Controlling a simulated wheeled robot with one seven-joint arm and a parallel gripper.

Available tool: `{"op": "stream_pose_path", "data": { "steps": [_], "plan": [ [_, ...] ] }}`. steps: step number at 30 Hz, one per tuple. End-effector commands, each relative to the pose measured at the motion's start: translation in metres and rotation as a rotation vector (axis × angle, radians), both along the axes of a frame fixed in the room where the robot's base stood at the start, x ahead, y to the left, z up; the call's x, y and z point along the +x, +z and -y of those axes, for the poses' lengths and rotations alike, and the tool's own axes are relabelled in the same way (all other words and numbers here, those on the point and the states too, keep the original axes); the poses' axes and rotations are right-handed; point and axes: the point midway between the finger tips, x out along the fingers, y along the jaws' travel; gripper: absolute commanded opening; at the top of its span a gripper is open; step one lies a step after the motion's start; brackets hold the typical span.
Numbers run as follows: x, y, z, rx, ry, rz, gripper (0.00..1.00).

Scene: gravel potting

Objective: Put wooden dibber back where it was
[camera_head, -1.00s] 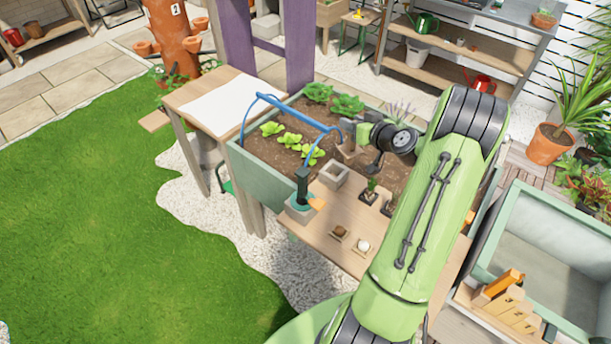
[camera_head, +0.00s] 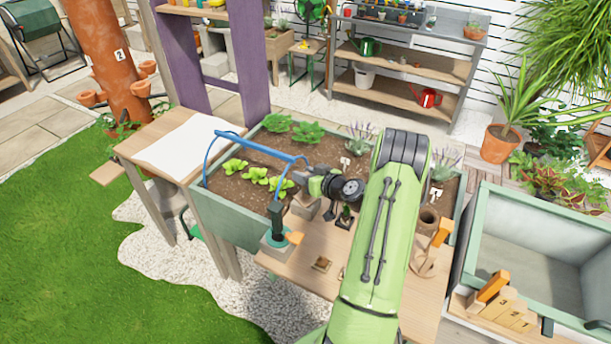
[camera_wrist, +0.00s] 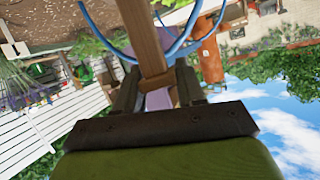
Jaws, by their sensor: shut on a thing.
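The wooden dibber (camera_wrist: 148,42) shows in the wrist view as a brown wooden shaft between my two fingers. My gripper (camera_wrist: 157,84) is shut on it, and the shaft runs up past the fingertips to the top of the picture. The dibber is too small and too covered by the gripper to make out clearly there. I cannot tell whether it touches anything.
A blue hoop frame (camera_head: 255,145) stands over the soil bed and close to my gripper. A dark green upright tool (camera_head: 276,217) stands at the bench's left. The wooden bench (camera_head: 308,262) has small pots on it. A pale green trough (camera_head: 480,238) is at right.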

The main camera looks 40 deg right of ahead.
Motion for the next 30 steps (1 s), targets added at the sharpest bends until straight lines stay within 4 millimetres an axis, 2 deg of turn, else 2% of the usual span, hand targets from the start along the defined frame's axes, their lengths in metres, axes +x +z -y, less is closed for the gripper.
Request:
{"op": "stream_pose_path", "data": {
  "steps": [5,6,10,21,30],
  "plan": [
    [0.000,-0.004,0.000,-0.001,0.000,0.000,0.00],
    [0.000,-0.003,0.000,0.000,0.000,-0.001,0.45],
    [0.000,-0.002,0.000,0.000,0.000,-0.001,0.64],
    [-0.003,0.003,0.000,0.002,-0.001,-0.001,0.64],
    [-0.077,0.030,-0.002,0.001,-0.006,-0.002,0.64]
  ]
}}
